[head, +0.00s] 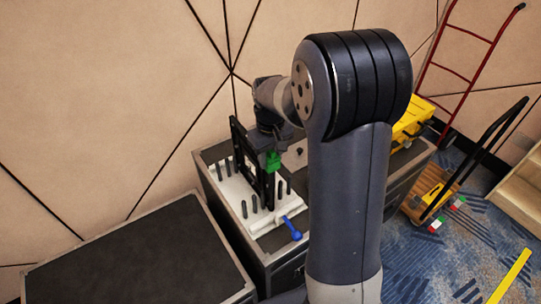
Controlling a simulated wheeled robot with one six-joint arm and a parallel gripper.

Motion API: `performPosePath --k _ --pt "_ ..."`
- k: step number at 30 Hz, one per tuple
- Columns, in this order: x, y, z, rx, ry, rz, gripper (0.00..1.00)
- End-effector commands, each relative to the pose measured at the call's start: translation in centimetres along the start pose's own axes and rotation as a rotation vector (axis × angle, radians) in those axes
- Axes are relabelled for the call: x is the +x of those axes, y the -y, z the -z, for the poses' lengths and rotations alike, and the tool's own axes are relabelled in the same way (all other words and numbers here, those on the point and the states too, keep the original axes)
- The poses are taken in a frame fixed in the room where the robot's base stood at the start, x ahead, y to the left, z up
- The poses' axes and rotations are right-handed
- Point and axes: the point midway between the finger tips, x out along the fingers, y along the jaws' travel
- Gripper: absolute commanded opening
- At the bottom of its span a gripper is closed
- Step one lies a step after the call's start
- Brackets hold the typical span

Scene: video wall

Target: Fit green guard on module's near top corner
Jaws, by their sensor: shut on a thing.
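The green guard (273,161) is a small bright green piece under my gripper (270,152), which is shut on it. The module (239,137) looks like a thin black upright panel or frame, standing in a white rack. The guard appears at or very close to the module's near top corner. I cannot tell from this view whether it touches the corner or sits on it. My gripper's fingers are small and dark here, and they partly hide the module's upper edge.
The white rack (232,190) with several black pegs stands on a dark-topped case. A blue-handled tool (292,229) lies at its near end. A bare dark case top (140,262) is at left. A yellow box (412,120) is behind my arm. A hand truck (436,200) stands at right.

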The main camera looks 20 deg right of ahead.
Motion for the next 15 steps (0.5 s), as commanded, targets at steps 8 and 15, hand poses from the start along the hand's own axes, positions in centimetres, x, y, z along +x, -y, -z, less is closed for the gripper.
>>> performPosePath --k 8,15 --pt "0.41 0.0 -0.01 0.0 0.0 0.0 0.14" --pt "0.7 0.0 -0.01 0.0 0.0 0.0 0.14"
